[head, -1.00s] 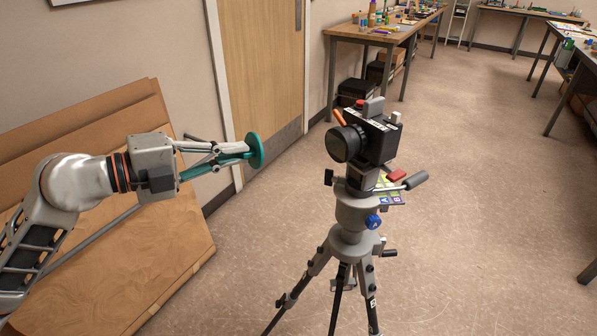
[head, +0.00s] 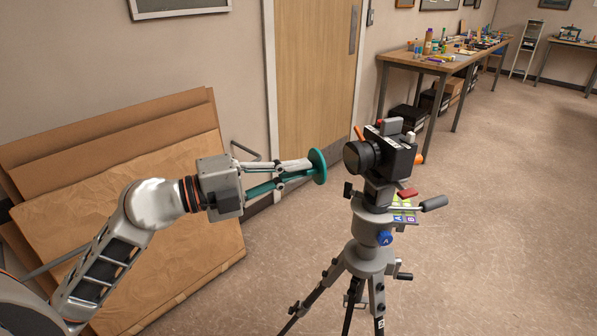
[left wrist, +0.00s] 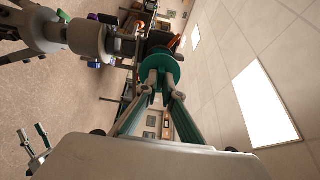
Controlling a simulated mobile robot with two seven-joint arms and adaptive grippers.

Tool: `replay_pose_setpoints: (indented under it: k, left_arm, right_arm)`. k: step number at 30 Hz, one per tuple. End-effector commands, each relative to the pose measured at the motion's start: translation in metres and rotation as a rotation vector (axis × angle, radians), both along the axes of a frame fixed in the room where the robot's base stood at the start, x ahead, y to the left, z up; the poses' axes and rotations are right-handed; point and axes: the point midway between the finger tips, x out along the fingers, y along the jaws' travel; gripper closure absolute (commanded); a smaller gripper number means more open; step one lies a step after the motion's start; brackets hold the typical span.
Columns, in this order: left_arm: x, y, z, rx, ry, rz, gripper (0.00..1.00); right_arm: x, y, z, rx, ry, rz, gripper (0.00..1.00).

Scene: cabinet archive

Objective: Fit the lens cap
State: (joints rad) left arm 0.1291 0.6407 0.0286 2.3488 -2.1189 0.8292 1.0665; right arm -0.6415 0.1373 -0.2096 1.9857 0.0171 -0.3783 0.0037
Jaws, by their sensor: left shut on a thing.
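A teal round lens cap (head: 319,167) is held upright in my left gripper (head: 309,168), which is shut on it. The cap also shows in the left wrist view (left wrist: 159,72), between the fingertips. The black camera (head: 389,152) sits on a grey tripod (head: 371,227), and its lens (head: 358,157) points left, toward the cap. A small gap separates cap and lens in the head view. In the left wrist view the cap partly covers the dark camera (left wrist: 158,42). My right gripper is not clearly seen in the head view.
Brown boards (head: 120,200) lean on the wall at the left, beside a wooden door (head: 312,80). A cluttered workbench (head: 440,66) stands behind the tripod, with dark boxes under it. The floor to the right is clear.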

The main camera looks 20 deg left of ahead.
Motion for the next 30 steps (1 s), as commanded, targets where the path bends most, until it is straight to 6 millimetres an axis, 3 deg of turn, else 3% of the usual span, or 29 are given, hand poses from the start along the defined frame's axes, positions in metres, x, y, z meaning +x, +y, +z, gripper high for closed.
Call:
replay_pose_setpoints:
  k: [7, 18, 30]
  left_arm:
    - [-0.001, 0.003, 0.001, -0.005, -0.002, -0.005, 1.0]
    - [0.02, -0.019, 0.004, -0.004, -0.004, -0.006, 1.0]
    - [0.038, -0.037, 0.001, -0.004, -0.004, -0.005, 1.0]
  right_arm:
    - [0.003, 0.001, 0.008, 0.004, -0.008, -0.002, 0.6]
    - [0.006, 0.001, 0.029, 0.014, -0.018, -0.005, 0.6]
    - [0.003, 0.001, 0.039, 0.011, -0.009, -0.002, 0.6]
